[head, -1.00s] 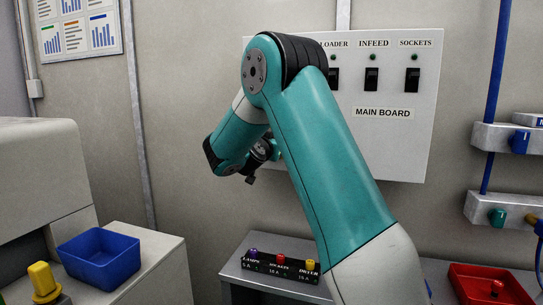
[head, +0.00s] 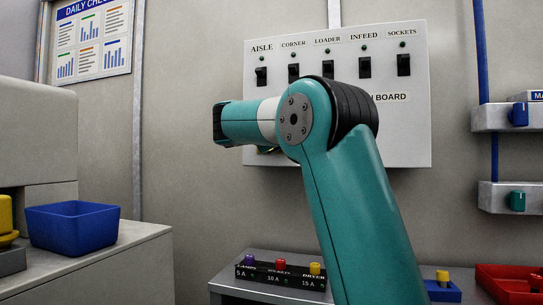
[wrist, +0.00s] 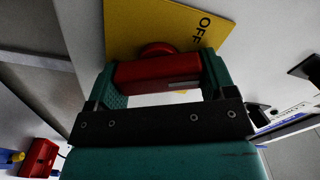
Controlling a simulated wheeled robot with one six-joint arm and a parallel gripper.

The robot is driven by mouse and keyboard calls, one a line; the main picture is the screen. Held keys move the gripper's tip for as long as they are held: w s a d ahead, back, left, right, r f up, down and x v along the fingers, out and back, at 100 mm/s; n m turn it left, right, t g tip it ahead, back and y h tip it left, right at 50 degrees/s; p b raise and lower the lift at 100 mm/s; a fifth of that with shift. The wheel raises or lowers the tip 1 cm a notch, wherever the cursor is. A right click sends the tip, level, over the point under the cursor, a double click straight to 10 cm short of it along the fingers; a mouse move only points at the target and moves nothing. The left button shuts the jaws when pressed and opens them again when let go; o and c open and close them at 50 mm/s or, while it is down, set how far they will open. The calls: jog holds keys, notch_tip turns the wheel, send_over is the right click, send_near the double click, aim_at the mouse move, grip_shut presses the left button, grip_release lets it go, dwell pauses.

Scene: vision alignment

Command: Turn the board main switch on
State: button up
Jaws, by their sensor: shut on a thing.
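The main board (head: 412,135) is a pale panel on the wall with a row of black switches. In the wrist view, a red main switch handle (wrist: 155,74) sits in front of a yellow plate (wrist: 130,25) marked OFF at its right. My gripper (wrist: 162,66) has its teal fingers on both ends of the red handle and is shut on it. In the head view my arm covers the lower left of the board, and the handle and fingers are hidden; only a sliver of yellow shows below the arm.
Black switches such as SOCKETS (head: 404,65) line the board above my arm. A fuse strip (head: 280,274) with purple, red and yellow knobs lies on a grey bench below. A blue tray (head: 72,230) stands at left, a red tray (head: 510,284) at lower right.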

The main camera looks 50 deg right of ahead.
jog(key=m+b, duration=0.3)
jog(key=shift+f+b, duration=0.3)
jog(key=shift+f, duration=0.05)
jog(key=shift+r+m+b, duration=0.1)
jog(key=shift+m+b, duration=0.7)
jog(key=shift+m, duration=0.4)
jog(key=o, duration=0.9)
jog(key=b+v, duration=0.1)
jog(key=v, duration=1.6)
jog(key=shift+s+a, duration=0.15)
jog(key=shift+s, duration=0.05)
